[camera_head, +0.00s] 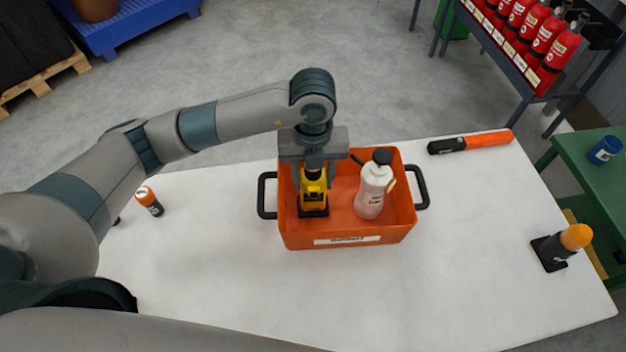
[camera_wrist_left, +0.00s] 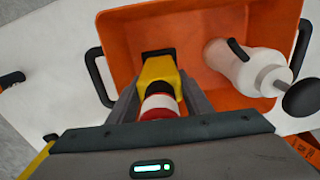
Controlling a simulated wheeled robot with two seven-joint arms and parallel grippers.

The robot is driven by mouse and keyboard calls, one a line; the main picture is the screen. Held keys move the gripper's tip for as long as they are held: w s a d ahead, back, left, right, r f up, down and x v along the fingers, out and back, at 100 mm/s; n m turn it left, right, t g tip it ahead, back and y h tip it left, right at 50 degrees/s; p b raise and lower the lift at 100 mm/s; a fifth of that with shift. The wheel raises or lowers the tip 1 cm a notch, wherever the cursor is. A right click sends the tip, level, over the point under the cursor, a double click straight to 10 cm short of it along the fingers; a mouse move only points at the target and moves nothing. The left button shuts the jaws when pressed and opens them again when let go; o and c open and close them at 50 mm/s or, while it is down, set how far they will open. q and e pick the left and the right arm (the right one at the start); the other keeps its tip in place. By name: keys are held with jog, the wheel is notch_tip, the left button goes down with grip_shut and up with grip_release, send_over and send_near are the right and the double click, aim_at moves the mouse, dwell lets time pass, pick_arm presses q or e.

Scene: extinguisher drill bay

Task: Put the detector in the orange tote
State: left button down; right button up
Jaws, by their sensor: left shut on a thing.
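The detector (camera_head: 313,192) is a yellow and black body, held upright at the left side of the orange tote (camera_head: 345,240). My left gripper (camera_head: 313,172) points down over the tote and is shut on the detector. In the left wrist view the detector (camera_wrist_left: 158,78) shows a yellow body and a red and white end between the fingers (camera_wrist_left: 158,100). Its lower end appears within the tote walls; I cannot tell whether it touches the floor. The tote also shows in the left wrist view (camera_wrist_left: 125,35). My right gripper is not in view.
A white spray bottle (camera_head: 370,190) stands in the tote's right half. On the white table (camera_head: 220,280) are an orange-capped cylinder (camera_head: 149,201), an orange and black baton (camera_head: 470,142) and an orange-topped black item (camera_head: 562,247). Red extinguishers (camera_head: 530,25) stand on a rack behind.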

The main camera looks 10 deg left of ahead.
pick_arm(q)
jog(key=shift+f, duration=1)
jog(key=c, duration=0.9)
grip_release()
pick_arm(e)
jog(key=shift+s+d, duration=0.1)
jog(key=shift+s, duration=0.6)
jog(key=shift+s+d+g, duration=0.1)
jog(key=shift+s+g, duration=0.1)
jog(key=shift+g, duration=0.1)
